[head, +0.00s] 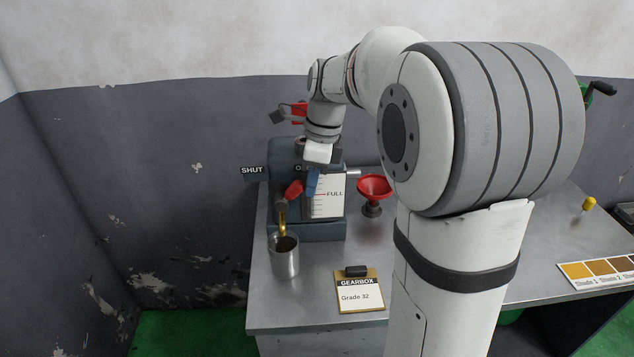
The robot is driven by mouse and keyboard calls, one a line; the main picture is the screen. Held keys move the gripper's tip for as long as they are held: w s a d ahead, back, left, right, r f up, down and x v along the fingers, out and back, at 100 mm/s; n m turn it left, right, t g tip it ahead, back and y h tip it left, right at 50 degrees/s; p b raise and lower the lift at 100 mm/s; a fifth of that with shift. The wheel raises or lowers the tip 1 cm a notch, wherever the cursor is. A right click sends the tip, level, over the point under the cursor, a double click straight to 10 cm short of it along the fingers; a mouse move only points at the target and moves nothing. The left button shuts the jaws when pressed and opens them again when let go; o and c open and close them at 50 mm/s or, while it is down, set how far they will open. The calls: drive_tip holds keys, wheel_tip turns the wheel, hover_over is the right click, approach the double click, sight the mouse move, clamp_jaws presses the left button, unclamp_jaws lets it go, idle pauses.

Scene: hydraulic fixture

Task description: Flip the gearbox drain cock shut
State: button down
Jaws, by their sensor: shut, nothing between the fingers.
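The gearbox (322,231) is a blue-grey block on the metal bench, with a white gauge marked FULL on its front. The drain cock (281,203) is low on its front left, with a red lever (294,189) slanting up to the right. Amber oil (283,224) runs from its spout into a metal cup (285,262). A SHUT label (252,170) is left of the lever; a label starting with O is partly hidden behind my arm. My gripper (313,184) is shut and empty, pointing down just right of the lever. Whether they touch is unclear.
A red funnel (374,188) stands right of the gearbox. A clipboard (359,292) reading Gearbox, Grade 32 lies in front. A shade card (601,270) and a yellow knob (589,204) are at right. My arm hides much of the bench's middle.

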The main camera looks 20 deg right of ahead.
drive_tip(key=shift+a+r+h+p, duration=0.2)
drive_tip(key=shift+r+h+p, duration=0.1)
drive_tip(key=shift+p, duration=0.15)
